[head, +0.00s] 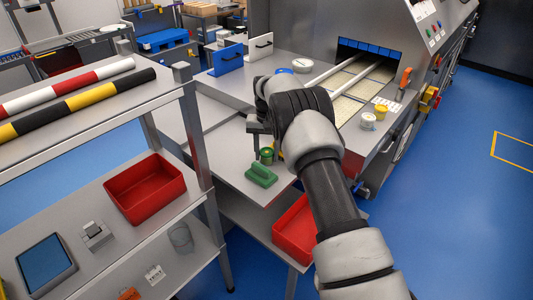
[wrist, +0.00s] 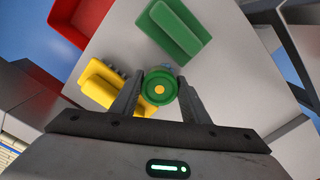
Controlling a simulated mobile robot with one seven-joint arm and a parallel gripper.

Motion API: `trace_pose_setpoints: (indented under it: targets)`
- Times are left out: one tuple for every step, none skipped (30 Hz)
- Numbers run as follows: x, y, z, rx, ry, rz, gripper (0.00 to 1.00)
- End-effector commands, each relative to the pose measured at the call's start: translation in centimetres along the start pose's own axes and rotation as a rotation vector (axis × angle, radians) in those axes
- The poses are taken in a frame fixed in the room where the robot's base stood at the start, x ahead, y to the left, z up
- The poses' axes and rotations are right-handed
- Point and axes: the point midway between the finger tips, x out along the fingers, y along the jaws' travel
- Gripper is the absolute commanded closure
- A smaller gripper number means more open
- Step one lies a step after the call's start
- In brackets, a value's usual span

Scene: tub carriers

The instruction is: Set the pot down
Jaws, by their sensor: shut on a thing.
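The pot (head: 267,154) is small and green with a yellow mark on its top. In the wrist view the pot (wrist: 159,89) sits between the two fingers of my gripper (wrist: 160,84), which is shut on it. In the head view my gripper (head: 259,138) is above the grey table (head: 230,158), partly hidden by my arm. The pot is just behind a green block with a handle (head: 261,175), apart from it in the wrist view. I cannot tell whether the pot's underside touches the table.
A yellow block (wrist: 110,87) lies close to the left finger in the wrist view. A red bin (head: 296,232) is below the table's front edge. White and yellow pots (head: 368,121) stand by the machine. Bare tabletop lies left of the pot.

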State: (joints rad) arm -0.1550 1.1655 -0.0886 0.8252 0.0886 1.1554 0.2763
Motion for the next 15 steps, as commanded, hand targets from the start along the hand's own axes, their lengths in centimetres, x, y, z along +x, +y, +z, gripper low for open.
trace_pose_setpoints:
  targets:
    - [0.11,-0.02,-0.04,0.000,0.001,0.000,0.81]
    - [0.11,-0.02,-0.05,0.000,0.002,-0.001,0.81]
    - [0.08,-0.03,-0.06,0.000,0.002,-0.001,0.81]
    - [0.07,-0.03,-0.06,0.000,0.002,-0.001,0.81]
    - [0.08,-0.03,-0.05,0.000,0.002,-0.001,0.81]
    - [0.08,-0.03,-0.05,0.000,0.002,-0.001,0.81]
    - [0.10,-0.02,-0.05,0.000,0.002,-0.001,0.81]
    - [0.17,-0.02,-0.04,0.000,0.002,-0.001,0.81]
    - [0.32,-0.02,-0.04,0.000,0.001,-0.001,0.81]
    - [0.44,-0.02,-0.04,0.000,0.001,-0.001,0.81]
    - [0.44,-0.02,-0.03,0.000,0.001,-0.001,0.57]
    - [0.33,-0.02,-0.04,0.000,0.001,-0.001,0.51]
    - [0.33,-0.01,-0.04,0.000,0.001,-0.001,0.51]
    - [0.33,-0.02,-0.04,0.000,0.001,-0.001,0.51]
    - [0.33,-0.02,-0.03,0.000,0.001,-0.001,0.51]
